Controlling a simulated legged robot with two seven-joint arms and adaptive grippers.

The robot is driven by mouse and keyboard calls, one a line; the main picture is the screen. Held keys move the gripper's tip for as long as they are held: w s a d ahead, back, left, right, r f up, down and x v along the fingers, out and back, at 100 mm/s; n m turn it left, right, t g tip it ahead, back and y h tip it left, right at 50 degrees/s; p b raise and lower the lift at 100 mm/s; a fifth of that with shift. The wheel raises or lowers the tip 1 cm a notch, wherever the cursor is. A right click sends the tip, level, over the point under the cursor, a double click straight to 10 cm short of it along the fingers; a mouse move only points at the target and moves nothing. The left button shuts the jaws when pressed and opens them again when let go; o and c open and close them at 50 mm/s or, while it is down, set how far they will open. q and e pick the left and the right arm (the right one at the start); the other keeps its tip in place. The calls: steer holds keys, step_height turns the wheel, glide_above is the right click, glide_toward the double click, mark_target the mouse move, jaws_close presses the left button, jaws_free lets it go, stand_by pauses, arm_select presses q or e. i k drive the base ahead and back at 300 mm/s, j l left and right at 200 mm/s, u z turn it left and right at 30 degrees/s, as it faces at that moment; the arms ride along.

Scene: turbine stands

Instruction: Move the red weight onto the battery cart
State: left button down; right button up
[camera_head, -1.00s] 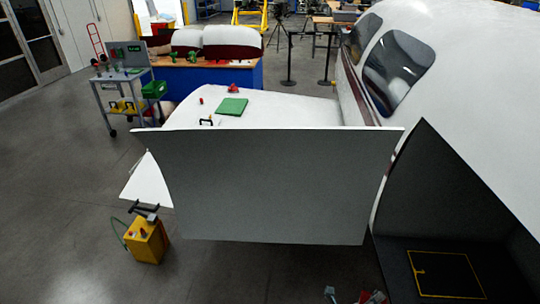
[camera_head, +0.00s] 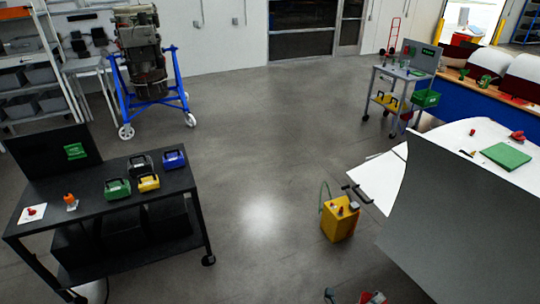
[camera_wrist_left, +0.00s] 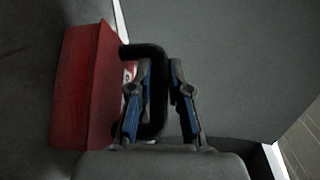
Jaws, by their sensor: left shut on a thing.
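The red weight (camera_wrist_left: 82,90) is a red block with a black loop handle in the left wrist view. My left gripper (camera_wrist_left: 160,68) is shut on that handle, its blue and grey fingers on either side of the bar. Part of a red thing, probably the weight, shows at the bottom edge of the head view (camera_head: 376,297), mostly cut off. The battery cart (camera_head: 88,190) is a black table on wheels at the left of the head view, apart from the weight. My right gripper is not in view.
Green, blue, yellow and dark batteries (camera_head: 147,182) stand on the cart top, with small orange and red items at its left. A yellow box (camera_head: 338,222) stands on the floor between cart and grey panel (camera_head: 465,215). The floor (camera_head: 255,215) right of the cart is clear.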

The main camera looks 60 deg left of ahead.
mark_target(170, 176)
steer(key=j+u, duration=0.1)
steer(key=u, duration=1.85)
steer(key=i, duration=0.85)
steer(key=i+l+u, duration=0.1)
steer(key=i, duration=0.75)
steer(key=i+z, duration=0.1)
steer(key=i, duration=1.85)
steer(key=i+u, duration=0.3)
steer(key=i+l+u, duration=0.3)
steer(key=i, duration=0.15)
steer(key=i+l+u, duration=0.1)
steer(key=i+u, duration=0.2)
steer(key=u, duration=1.75)
steer(key=l+z, duration=0.15)
steer(key=z, duration=0.35)
